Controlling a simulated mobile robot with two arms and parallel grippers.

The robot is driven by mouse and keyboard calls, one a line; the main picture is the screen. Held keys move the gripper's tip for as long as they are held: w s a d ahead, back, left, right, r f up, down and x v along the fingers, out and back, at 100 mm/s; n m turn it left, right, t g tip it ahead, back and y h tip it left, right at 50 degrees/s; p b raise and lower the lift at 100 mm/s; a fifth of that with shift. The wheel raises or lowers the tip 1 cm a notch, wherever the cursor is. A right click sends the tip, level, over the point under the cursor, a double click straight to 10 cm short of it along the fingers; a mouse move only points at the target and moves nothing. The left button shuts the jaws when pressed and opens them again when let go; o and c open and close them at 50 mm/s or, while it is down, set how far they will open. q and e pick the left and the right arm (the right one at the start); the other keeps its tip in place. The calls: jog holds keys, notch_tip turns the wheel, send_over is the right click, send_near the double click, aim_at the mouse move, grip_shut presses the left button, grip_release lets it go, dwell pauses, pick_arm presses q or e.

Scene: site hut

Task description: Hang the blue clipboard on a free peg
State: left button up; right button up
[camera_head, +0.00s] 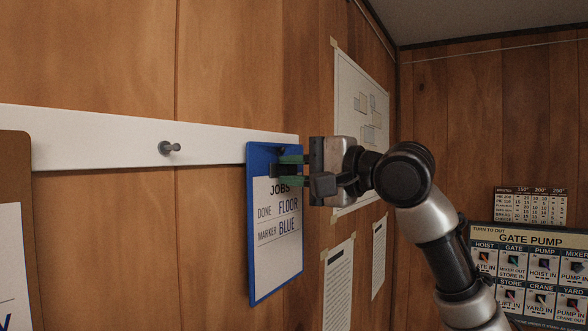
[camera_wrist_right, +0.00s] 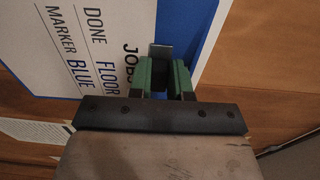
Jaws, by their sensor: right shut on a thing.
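The blue clipboard (camera_head: 277,285) hangs upright in front of the white rail's right end in the head view, with a white JOBS sheet on it. My right gripper (camera_head: 290,170) is shut on its top part, at the clip. In the right wrist view the green fingertips of the gripper (camera_wrist_right: 165,78) close around the grey metal clip of the blue clipboard (camera_wrist_right: 205,35). A bare grey peg (camera_head: 169,148) sticks out of the white rail (camera_head: 100,140), left of the clipboard. I cannot tell whether a peg is hidden behind the clipboard. My left gripper is not in view.
A brown clipboard (camera_head: 14,200) hangs at the left edge, over the rail. Pinned sheets (camera_head: 338,285) and a drawing (camera_head: 355,90) are on the wall to the right. A gate pump panel (camera_head: 530,240) stands further right. The wall around the bare peg is clear.

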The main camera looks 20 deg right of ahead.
jog(key=o, duration=0.9)
jog(key=shift+c, duration=0.2)
jog(key=shift+s+d+r, duration=0.1)
jog(key=shift+s+d, duration=0.15)
jog(key=shift+s, duration=0.05)
jog(key=b+v, duration=0.4)
jog(key=v, duration=0.6)
